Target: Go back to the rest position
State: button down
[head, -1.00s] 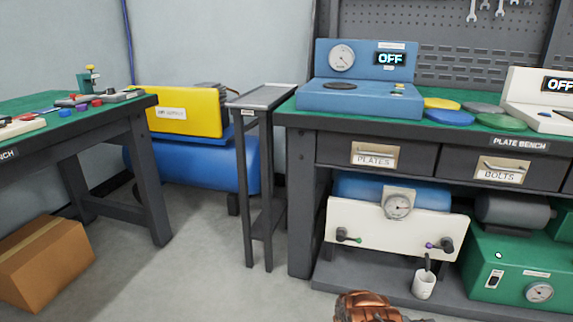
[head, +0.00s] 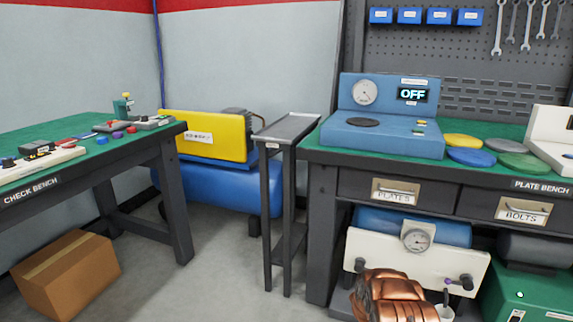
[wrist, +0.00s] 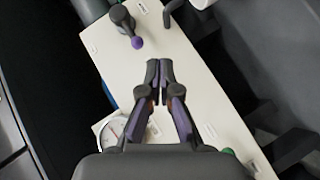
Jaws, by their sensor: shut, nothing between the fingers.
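My gripper (wrist: 159,68) shows in the wrist view with its two dark fingers together and nothing between them. It is over a white panel (wrist: 178,65) with a purple-tipped lever (wrist: 128,22) beyond the fingertips and a round gauge (wrist: 113,130) at lower left. The distance to the panel is hard to tell. In the head view a copper-coloured part of my arm shows at the bottom, in front of the white panel (head: 375,252) under the plate bench. The gripper itself is hidden there.
The plate bench (head: 318,152) stands at right with a blue tester (head: 395,138) reading OFF and several coloured discs. A narrow stand (head: 290,126) is beside it. The check bench (head: 80,165) is at left, a cardboard box (head: 68,275) below. Floor between is clear.

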jog(key=w+a+r+t+y+p, duration=0.2)
jog(key=w+a+r+y+p, duration=0.15)
jog(key=a+r, duration=0.55)
jog(key=w+a+r+t+y+p, duration=0.25)
jog(key=w+a+r+p, duration=0.25)
jog(key=r, duration=0.8)
jog(key=s+a+r+n+g+y+p, duration=0.1)
jog(key=s+a+r+y+p, duration=0.35)
jog(key=a+r, duration=0.5)
jog(key=s+a+r+n+g+y+p, duration=0.1)
jog(key=s+a+r+y+p, duration=0.3)
jog(key=a+r, duration=0.55)
jog(key=s+a+r+g+p, duration=0.2)
jog(key=s+r+p, duration=0.3)
jog(key=s+r, duration=0.55)
jog(key=s+a+r+g+p, duration=0.25)
jog(key=s+r+p, duration=0.35)
jog(key=s, duration=0.7)
jog(key=s+d+r+g+p, duration=0.1)
jog(key=s+r, duration=0.3)
jog(key=s, duration=0.5)
jog(key=s+d+r+m+g+h+p, duration=0.1)
jog(key=s+r+p, duration=0.3)
jog(key=s, duration=0.6)
jog(key=s+d+r+g+p, duration=0.2)
jog(key=s+r+g, duration=0.1)
jog(key=s, duration=0.6)
jog(key=shift+s+r+m, duration=0.15)
jog(key=shift+r+m, duration=0.15)
jog(key=shift+r, duration=0.15)
